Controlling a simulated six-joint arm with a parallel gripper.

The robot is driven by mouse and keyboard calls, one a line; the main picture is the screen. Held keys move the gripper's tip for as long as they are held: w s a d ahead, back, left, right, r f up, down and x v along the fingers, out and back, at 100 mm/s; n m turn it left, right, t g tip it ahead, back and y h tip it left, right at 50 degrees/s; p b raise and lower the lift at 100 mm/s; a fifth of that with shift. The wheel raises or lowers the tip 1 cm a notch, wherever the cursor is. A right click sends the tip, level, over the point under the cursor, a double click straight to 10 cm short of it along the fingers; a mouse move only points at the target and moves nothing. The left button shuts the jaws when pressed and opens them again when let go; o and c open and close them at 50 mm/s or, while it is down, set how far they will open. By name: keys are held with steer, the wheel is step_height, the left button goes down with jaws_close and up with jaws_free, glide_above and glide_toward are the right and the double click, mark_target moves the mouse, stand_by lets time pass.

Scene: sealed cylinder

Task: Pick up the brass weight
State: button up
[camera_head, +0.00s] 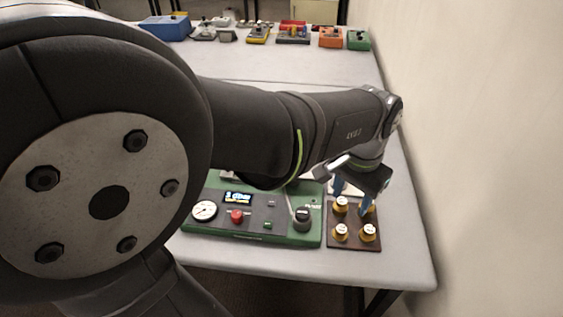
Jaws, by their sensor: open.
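Several small brass weights with white tops stand upright on a dark brown board (355,246) at the right front of the table. The far left weight (341,206), near left weight (341,233) and near right weight (369,233) show clearly. Another at the far right is partly hidden by a blue finger. My gripper (352,198) points down over the far row, its two blue fingers apart with nothing seen between them. I cannot tell how high the fingertips are or whether they touch a weight.
A green control box (262,236) with a gauge, display, red button and black knob stands just left of the board. Various coloured devices (293,34) line the far table. A pale wall (475,130) rises at the right. My arm hides much of the left side.

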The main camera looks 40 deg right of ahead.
mark_target(342, 228)
step_height(342, 228, down, 11)
steer(key=shift+a+f, duration=0.1)
stand_by(0.4)
jaws_close()
